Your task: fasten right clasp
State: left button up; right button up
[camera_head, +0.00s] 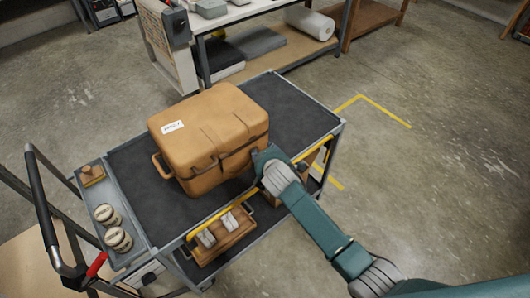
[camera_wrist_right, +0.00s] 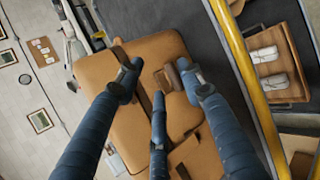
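A tan case (camera_head: 205,128) with a white label stands shut on the top shelf of a grey cart. Its front has a handle, and dark straps or clasps sit along the lid seam. My right gripper (camera_head: 262,158) is at the right end of the front, hiding the clasp area there. In the right wrist view the case (camera_wrist_right: 145,125) fills the middle. A brown clasp or strap piece (camera_wrist_right: 168,79) shows between the blue fingers of my right gripper (camera_wrist_right: 158,75). The fingers are apart; contact is unclear. My left gripper is not in view.
The cart's top shelf (camera_head: 300,110) has free dark surface around the case. A yellow rail (camera_head: 205,226) runs along its near edge. Tins (camera_head: 118,239) sit in the left side tray. A wooden tray (camera_head: 225,238) is on the lower shelf. A workbench stands behind.

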jog(key=shift+r, duration=0.2)
jog(key=shift+s+r, duration=0.1)
jog(key=shift+r, duration=0.05)
jog(key=v, duration=1.1)
jog(key=shift+s, duration=0.25)
